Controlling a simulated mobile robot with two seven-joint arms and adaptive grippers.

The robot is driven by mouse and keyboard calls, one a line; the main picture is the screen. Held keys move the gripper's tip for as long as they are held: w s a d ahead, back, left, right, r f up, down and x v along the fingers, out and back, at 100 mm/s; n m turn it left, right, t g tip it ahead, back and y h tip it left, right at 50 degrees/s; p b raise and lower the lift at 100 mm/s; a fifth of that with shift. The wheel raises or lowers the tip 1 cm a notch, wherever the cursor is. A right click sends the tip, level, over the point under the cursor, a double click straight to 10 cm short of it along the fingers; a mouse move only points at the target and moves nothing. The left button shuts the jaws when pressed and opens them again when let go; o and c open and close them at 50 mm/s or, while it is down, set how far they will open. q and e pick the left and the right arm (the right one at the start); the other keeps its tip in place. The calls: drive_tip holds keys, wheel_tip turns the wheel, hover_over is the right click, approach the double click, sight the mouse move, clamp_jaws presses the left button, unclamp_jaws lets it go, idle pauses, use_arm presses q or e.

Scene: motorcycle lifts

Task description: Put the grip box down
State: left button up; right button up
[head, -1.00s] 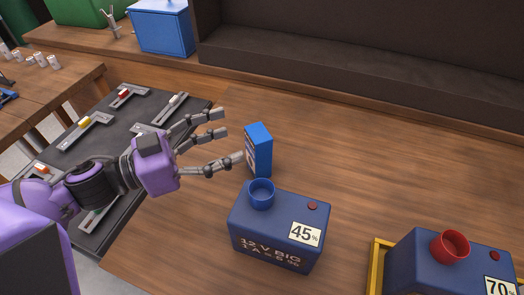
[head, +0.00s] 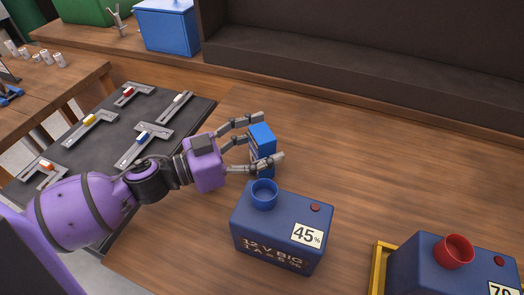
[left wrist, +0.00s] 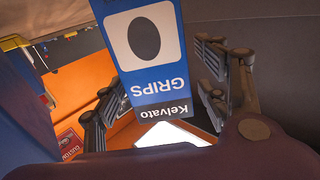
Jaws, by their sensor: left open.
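The blue grip box (head: 262,137) stands upright on the wooden bench behind the dark blue 45% battery. Its blue and white face with GRIPS and Kelvato lettering fills the middle of the left wrist view (left wrist: 158,85). My left gripper (head: 272,138) is open, with its fingers reaching around the box on both sides. In the left wrist view the fingers (left wrist: 165,88) stand either side of the box, and a gap shows on the right. Fingers hide part of the box in the head view. My right gripper is not in view.
The 45% battery (head: 282,228) with a blue cup-like top stands close in front of the box. Another battery (head: 440,270) with a red top is at the lower right by a yellow frame. A dark mat (head: 95,160) with tools lies left. Bench right of the box is clear.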

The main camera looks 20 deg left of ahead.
use_arm(q)
drive_tip(key=c, duration=1.5)
